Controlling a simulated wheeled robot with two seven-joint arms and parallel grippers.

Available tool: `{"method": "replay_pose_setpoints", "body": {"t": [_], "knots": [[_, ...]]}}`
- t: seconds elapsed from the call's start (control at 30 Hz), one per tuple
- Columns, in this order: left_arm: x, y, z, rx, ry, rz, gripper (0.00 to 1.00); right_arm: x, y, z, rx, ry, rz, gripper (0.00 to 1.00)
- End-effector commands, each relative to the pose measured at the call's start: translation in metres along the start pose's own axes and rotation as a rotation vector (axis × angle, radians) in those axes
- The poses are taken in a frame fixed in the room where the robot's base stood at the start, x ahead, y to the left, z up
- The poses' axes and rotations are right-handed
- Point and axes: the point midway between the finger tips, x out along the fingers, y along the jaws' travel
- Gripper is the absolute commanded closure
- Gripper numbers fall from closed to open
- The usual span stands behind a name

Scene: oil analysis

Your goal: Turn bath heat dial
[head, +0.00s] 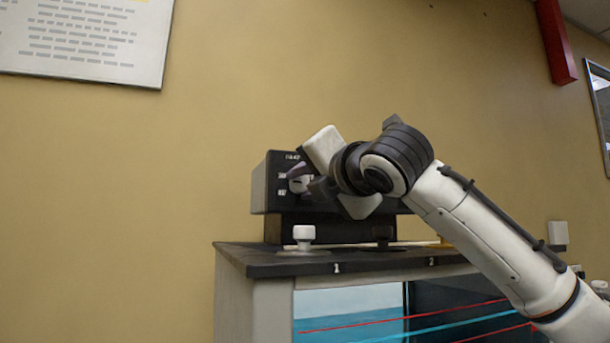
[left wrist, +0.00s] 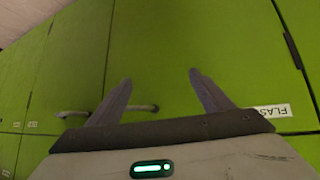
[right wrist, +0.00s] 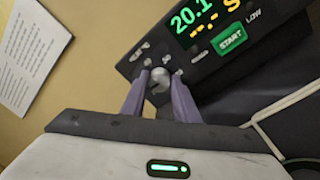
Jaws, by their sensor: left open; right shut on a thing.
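The bath heat dial (right wrist: 160,76) is a pale round knob on the black control box, left of the digital display, in the right wrist view. My right gripper (right wrist: 158,88) has one finger on each side of the dial and is shut on it.
The black control box (head: 258,190) stands above the dark bath lid (head: 235,253), which carries a white knob (head: 304,234). Its display (right wrist: 195,15) reads about 20.1, with a green START button (right wrist: 230,38). Green cabinet doors (left wrist: 150,50) face my left gripper.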

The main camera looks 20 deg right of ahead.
Motion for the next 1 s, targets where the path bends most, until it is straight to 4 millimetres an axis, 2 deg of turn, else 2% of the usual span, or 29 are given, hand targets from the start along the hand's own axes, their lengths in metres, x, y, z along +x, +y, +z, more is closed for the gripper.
{"method": "replay_pose_setpoints", "body": {"t": [0.2,0.5,1.0], "knots": [[-0.0033,0.0005,0.002,-0.005,-0.011,0.0,0.26,0.0003,0.0008,-0.0011,0.184,-0.011,0.004,0.95],[-0.0071,-0.0002,0.0006,-0.009,-0.008,-0.002,0.26,0.0001,0.0005,-0.0017,0.361,-0.025,0.008,0.95],[-0.0085,-0.0024,0.0024,-0.005,-0.013,-0.004,0.26,0.0001,0.0001,-0.0021,0.44,-0.032,0.009,0.95]]}}
